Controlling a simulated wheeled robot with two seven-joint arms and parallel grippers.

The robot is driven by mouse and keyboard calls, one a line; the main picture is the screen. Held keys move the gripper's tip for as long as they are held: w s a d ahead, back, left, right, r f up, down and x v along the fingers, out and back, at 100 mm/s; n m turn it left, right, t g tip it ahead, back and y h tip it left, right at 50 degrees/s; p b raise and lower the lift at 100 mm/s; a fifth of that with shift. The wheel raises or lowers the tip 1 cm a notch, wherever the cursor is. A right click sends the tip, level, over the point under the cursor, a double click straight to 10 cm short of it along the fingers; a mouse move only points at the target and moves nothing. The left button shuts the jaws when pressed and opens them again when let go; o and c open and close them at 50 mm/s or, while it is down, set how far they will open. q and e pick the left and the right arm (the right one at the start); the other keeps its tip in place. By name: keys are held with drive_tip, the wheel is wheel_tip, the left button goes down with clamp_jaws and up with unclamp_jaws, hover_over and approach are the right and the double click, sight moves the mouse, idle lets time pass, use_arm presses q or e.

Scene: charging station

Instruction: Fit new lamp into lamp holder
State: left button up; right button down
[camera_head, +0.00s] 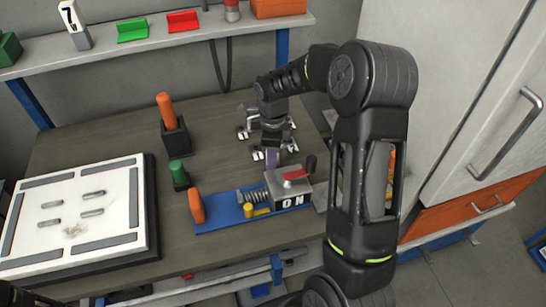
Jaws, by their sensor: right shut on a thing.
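My right gripper (271,145) is over the table, just behind the box marked "ON" (290,190). It is shut on a small purple-grey piece (272,159), largely hidden by the gripper; I cannot tell whether this is a lamp. The box, with a red and black lever on top, stands on a blue board (222,219). The board also bears a spring and a yellow knob (249,209). An orange lamp-like piece (197,206) stands at its left end. Another orange piece (166,109) and a green piece (177,172) stand in black holders. My left gripper is out of view.
A white panel (75,222) with metal handles fills the table's left. A shelf (150,47) at the back bears red and green trays and an orange box. A grey cabinet (460,90) stands at right. My right arm hides part of the table's right side.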

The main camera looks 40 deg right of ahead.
drive_tip(key=shift+r, duration=0.1)
wheel_tip(320, 180, up, 10)
drive_tip(key=shift+f+b, duration=0.1)
drive_tip(key=shift+b, duration=0.75)
wheel_tip(320, 180, up, 8)
drive_tip(key=p, duration=0.4)
drive_tip(key=w+a+f+n+b, duration=0.2)
drive_tip(key=a+f+n, duration=0.4)
drive_tip(key=n, duration=0.7)
drive_tip(key=w+a+f+n+b, duration=0.2)
drive_tip(key=a+f+n, duration=0.3)
drive_tip(key=a+n, duration=0.6)
drive_tip(key=shift+a+f+n, duration=0.2)
drive_tip(key=shift+f+n, duration=0.2)
drive_tip(key=shift+n, duration=0.8)
